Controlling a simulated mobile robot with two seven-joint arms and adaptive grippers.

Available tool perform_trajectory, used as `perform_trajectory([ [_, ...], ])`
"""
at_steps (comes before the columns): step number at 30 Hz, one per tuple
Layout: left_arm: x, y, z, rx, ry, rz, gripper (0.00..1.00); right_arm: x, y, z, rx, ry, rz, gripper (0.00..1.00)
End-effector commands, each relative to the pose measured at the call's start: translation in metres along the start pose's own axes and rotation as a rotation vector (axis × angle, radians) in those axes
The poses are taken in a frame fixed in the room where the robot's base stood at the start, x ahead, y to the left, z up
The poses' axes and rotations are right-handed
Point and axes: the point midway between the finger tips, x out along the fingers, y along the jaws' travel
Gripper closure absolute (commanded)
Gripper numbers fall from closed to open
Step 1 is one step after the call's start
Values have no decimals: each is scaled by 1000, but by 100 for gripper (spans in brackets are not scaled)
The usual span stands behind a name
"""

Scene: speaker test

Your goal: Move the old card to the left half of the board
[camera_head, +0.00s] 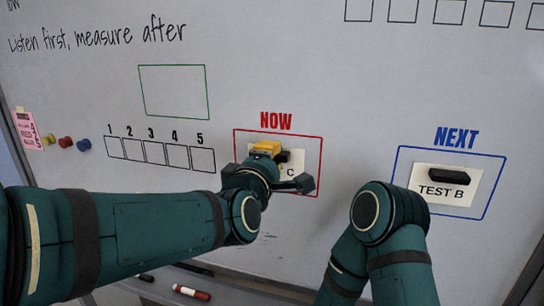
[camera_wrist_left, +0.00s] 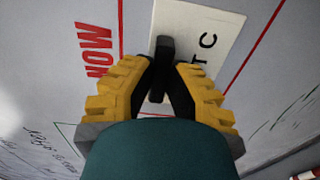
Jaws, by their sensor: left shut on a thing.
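A white card (camera_head: 293,173) lies on the board inside the red NOW frame (camera_head: 321,160). Only a letter C shows beside my left gripper (camera_head: 268,150), which covers much of the card. In the left wrist view the card (camera_wrist_left: 218,35) shows "T C" and carries a black magnet (camera_wrist_left: 165,47). The yellow-padded fingers of my left gripper (camera_wrist_left: 160,75) are closed on this magnet. A second card, "TEST B" (camera_head: 446,192), sits with a black magnet (camera_head: 449,176) in the blue NEXT frame. My right arm shows, but its gripper does not.
On the whiteboard's left half are an empty green frame (camera_head: 174,92) and a row of numbered boxes (camera_head: 154,152). Round magnets (camera_head: 66,142) and a pink note (camera_head: 27,129) are at the left edge. A tray below holds markers (camera_head: 191,292).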

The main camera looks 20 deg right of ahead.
Motion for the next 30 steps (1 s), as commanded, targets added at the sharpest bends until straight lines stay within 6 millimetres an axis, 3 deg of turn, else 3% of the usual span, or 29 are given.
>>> perform_trajectory([
  [13,-1,2,0,-1,0,1,100,5,2,1,0,0,0,53],
  [30,-16,2,0,-2,0,2,100,9,3,1,0,0,0,53],
])
